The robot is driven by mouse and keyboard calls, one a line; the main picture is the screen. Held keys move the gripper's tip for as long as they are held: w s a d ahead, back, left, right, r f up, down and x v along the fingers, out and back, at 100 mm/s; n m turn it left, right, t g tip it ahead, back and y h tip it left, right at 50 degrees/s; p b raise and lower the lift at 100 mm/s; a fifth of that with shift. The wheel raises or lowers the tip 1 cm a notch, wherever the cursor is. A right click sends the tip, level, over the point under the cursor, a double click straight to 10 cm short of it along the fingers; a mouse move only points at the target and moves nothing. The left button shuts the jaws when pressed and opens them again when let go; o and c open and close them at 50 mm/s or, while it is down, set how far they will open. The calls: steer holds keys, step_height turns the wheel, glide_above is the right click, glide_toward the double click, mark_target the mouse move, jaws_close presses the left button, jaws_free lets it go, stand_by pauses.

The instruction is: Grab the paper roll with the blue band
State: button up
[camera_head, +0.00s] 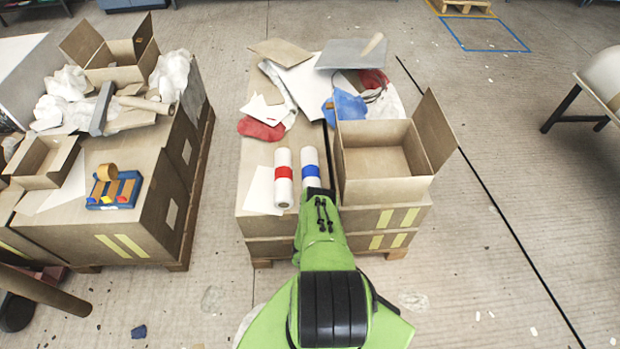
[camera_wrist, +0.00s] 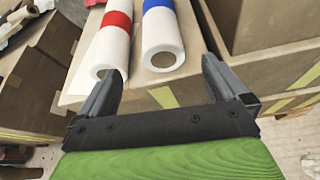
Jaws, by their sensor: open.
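The white paper roll with the blue band (camera_head: 310,170) lies on top of the middle cardboard stack, its near end partly hidden by my arm. In the wrist view the blue-banded roll (camera_wrist: 162,42) lies ahead of my gripper (camera_wrist: 163,84), between the lines of its two fingers but beyond their tips. My gripper is open and empty. The similar roll with the red band (camera_head: 283,178) lies parallel, just to the left. In the wrist view the red-banded roll (camera_wrist: 106,48) reaches close to the left fingertip; I cannot tell whether they touch.
An open cardboard box (camera_head: 385,160) stands close on the right of the blue-banded roll. White paper (camera_head: 262,190) lies left of the red-banded roll. Red and blue cloths (camera_head: 345,106) and sheets lie behind. Another loaded cardboard stack (camera_head: 150,195) stands left, across a strip of bare floor.

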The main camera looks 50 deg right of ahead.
mark_target(311, 176)
steer(key=b+x, duration=0.3)
steer(key=b, duration=0.3)
steer(key=b+x, duration=0.4)
steer(key=b, duration=0.2)
steer(key=shift+d+f+b, duration=0.15)
steer(key=shift+f+b, duration=0.2)
steer(key=shift+w+d+f+b, duration=0.3)
steer(key=shift+w+b, duration=0.2)
steer(key=shift+b, duration=0.5)
steer(key=shift+w+d+b, duration=0.5)
steer(key=shift+w+d, duration=0.2)
steer(key=shift+x, duration=1)
steer(key=shift+d+r, duration=0.1)
steer(key=c, duration=1.3)
